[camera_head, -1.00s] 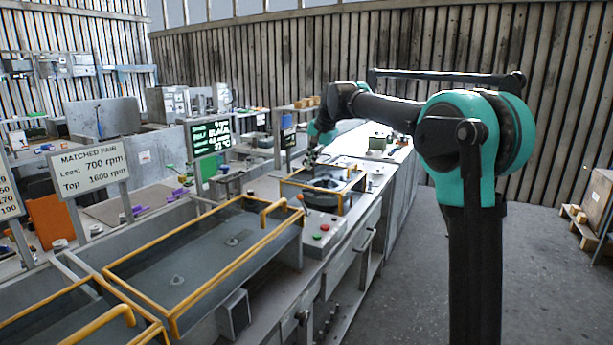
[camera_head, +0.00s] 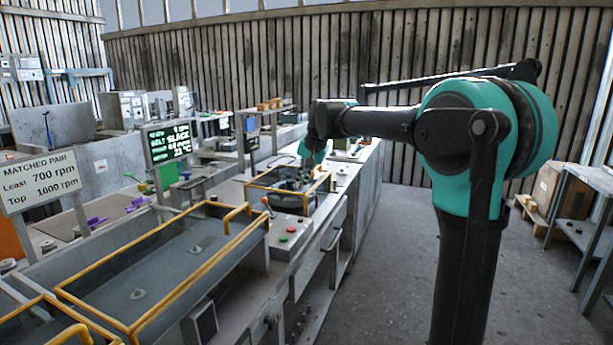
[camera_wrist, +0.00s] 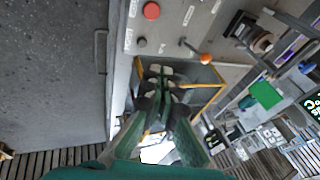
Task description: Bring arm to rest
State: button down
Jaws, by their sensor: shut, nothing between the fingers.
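My arm (camera_head: 375,122) is teal and black and reaches left over the bench from its column. My gripper (camera_head: 303,172) hangs pointing down at the orange-railed bay of the bench. In the wrist view my gripper (camera_wrist: 163,78) is shut, its fingers together and empty. Behind the fingers lies the orange-framed bay (camera_wrist: 207,93), which also shows in the head view (camera_head: 255,186). Dark parts in the bay are partly hidden by the fingers. I cannot tell the height of the fingertips above it.
A larger orange-railed tray (camera_head: 165,262) lies nearer on the bench. Red and green buttons (camera_head: 287,235) sit on the panel beside the bay. A sign (camera_head: 42,183) and a screen (camera_head: 168,143) stand behind. A grey rack (camera_head: 590,225) stands right; the floor (camera_head: 385,240) between is clear.

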jog(key=s+d+f+n+h, duration=0.1)
jog(key=s+d+f, duration=1)
jog(key=s+f, duration=0.3)
jog(key=s+d+f+n+h, duration=0.2)
jog(key=s+d+f, duration=1)
jog(key=s, duration=0.7)
notch_tip(320, 180, down, 3)
jog(key=shift+r+n, duration=0.1)
jog(key=shift+n, duration=0.2)
jog(key=shift+s+d, duration=0.1)
